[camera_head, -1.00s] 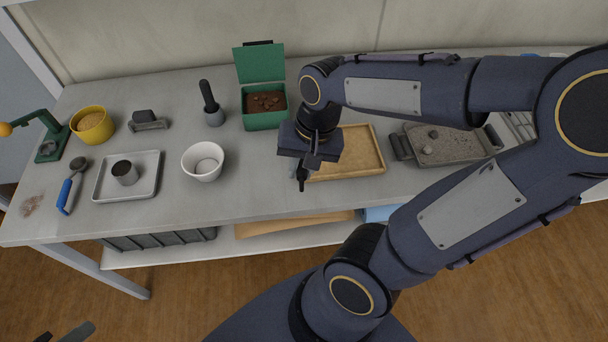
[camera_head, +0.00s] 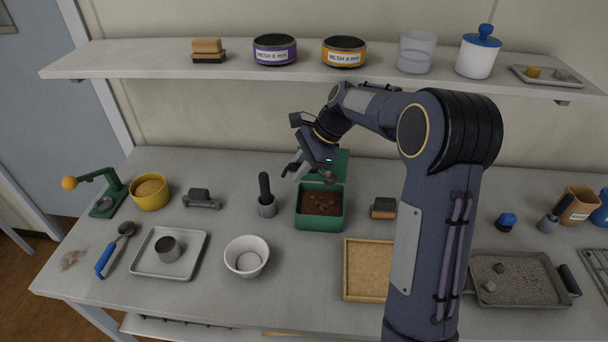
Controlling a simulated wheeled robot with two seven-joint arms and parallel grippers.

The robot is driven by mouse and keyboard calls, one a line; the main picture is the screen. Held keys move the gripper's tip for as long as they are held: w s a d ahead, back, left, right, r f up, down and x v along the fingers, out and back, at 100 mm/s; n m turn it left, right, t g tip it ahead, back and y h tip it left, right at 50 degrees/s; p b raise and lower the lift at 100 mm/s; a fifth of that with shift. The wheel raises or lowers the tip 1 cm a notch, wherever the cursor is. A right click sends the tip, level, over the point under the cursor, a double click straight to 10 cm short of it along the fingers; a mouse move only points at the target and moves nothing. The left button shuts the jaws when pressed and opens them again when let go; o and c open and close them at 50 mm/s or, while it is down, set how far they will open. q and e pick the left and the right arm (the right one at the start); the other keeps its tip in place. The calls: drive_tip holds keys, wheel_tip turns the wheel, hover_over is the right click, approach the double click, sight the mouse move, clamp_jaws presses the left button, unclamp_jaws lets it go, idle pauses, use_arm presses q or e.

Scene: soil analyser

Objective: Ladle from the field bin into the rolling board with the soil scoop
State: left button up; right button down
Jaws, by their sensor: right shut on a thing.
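The field bin (camera_head: 319,218), a green box with its lid raised at the back, holds dark brown soil. The rolling board (camera_head: 350,291) is a tan rimmed board on the table front, partly covered by my right arm. My right gripper (camera_head: 291,172) is above and behind the bin's left side, in front of the raised lid. It is shut on a small dark thing, mostly hidden, whose kind I cannot tell. A blue-handled scoop (camera_head: 107,259) lies on the table at the left; I cannot tell if it is the soil scoop. My left gripper is not in view.
A white bowl (camera_head: 246,268), a metal tray (camera_head: 142,262) with a cup and a pestle in a mortar (camera_head: 266,204) stand left of the bin. A brush (camera_head: 383,208) is right of it. A shelf (camera_head: 140,66) with sieves runs above. A gritty tray (camera_head: 520,287) lies right.

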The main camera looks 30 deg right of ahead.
wheel_tip(320, 180, down, 10)
drive_tip(key=b, duration=0.6)
drive_tip(key=shift+b, duration=0.4)
idle(1.0)
